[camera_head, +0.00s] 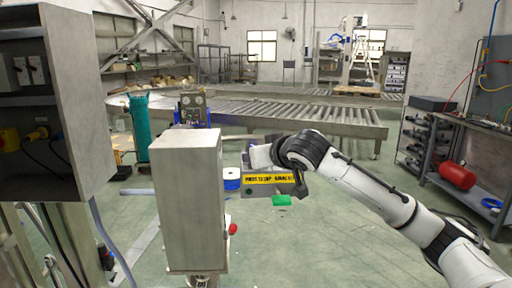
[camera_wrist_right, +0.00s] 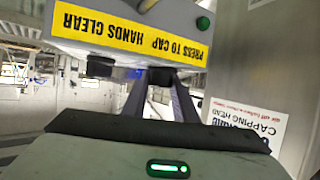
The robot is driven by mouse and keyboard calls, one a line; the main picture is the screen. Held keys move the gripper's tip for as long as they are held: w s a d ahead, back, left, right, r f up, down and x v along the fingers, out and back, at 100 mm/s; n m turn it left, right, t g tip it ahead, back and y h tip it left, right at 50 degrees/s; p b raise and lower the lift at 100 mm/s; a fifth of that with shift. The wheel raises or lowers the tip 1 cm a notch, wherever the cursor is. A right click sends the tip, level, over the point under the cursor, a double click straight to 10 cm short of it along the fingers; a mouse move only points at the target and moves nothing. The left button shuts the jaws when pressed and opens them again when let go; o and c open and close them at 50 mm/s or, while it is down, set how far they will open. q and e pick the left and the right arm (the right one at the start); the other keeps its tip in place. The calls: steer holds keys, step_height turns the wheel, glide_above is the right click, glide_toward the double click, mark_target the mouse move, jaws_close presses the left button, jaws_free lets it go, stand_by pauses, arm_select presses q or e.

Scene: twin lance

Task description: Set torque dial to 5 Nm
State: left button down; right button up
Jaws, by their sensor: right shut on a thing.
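In the right wrist view, the fingers of my right gripper (camera_wrist_right: 159,82) are closed around a small dark knob-like part (camera_wrist_right: 160,75) under the capping head (camera_wrist_right: 185,18). No scale or number on this part can be read, so I cannot tell its setting. The head carries a yellow label (camera_wrist_right: 130,30), upside down in this view, reading "PRESS TO CAP HANDS CLEAR". In the head view, my right arm reaches in from the right to the capping head (camera_head: 254,190), and its fingertips are hidden. My left gripper is out of view.
A tall grey cabinet (camera_head: 186,205) stands just left of the capping head, with a red button (camera_head: 233,229) on its side. A dark control box (camera_head: 60,110) fills the left edge. A roller conveyor (camera_head: 310,117) lies behind. Open floor shows right of the head.

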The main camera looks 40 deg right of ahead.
steer(key=shift+a+m+g+h+p, duration=0.1)
steer(key=shift+m+g+h+p, duration=0.45)
steer(key=shift+m+g+h, duration=0.95)
steer(key=shift+f+m+t+h, duration=0.1)
steer(key=shift+m+t+h, duration=0.2)
steer(key=shift+m+h, duration=0.2)
steer(key=o, duration=1)
steer(key=shift+o, duration=0.2)
steer(key=b+v, duration=0.1)
steer(key=v, duration=0.9)
steer(key=shift+s, duration=0.1)
